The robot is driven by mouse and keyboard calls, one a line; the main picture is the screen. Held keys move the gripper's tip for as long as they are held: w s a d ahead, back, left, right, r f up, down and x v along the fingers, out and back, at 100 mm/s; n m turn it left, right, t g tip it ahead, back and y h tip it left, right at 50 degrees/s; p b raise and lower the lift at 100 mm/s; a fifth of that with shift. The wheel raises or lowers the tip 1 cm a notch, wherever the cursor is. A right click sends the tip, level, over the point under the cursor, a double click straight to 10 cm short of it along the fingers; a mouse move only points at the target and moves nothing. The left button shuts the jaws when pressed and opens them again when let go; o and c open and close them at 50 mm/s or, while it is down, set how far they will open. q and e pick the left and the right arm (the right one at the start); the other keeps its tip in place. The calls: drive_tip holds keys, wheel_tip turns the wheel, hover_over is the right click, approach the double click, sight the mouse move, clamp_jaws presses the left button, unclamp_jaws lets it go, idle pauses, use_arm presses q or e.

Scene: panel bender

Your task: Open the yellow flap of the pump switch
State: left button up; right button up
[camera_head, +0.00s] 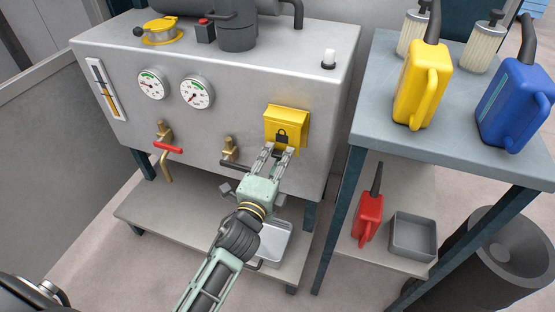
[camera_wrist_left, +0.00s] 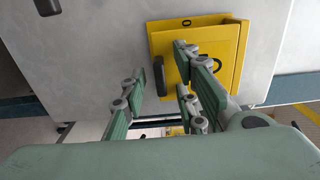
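The yellow flap (camera_head: 286,123) with a dark padlock mark sits on the front of the grey tank cabinet, at its right side. In the head view it looks closed over the switch, which is hidden. My left gripper (camera_head: 276,152) is just at the flap's lower edge, with its two fingers apart and nothing clearly held between them. The left wrist view shows the yellow flap (camera_wrist_left: 219,62) close up, with one finger of my left gripper (camera_wrist_left: 160,68) in front of it and the other beside it. I cannot tell whether a finger touches it. My right gripper is not in view.
The cabinet (camera_head: 228,122) carries two gauges, a red-handled tap (camera_head: 167,147) and a dark-handled tap (camera_head: 232,160) left of the flap. A grey table (camera_head: 376,120) with a yellow can (camera_head: 421,85) and a blue can (camera_head: 515,102) stands to the right.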

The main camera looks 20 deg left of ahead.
use_arm(q)
clamp_jaws()
idle(0.3)
idle(0.4)
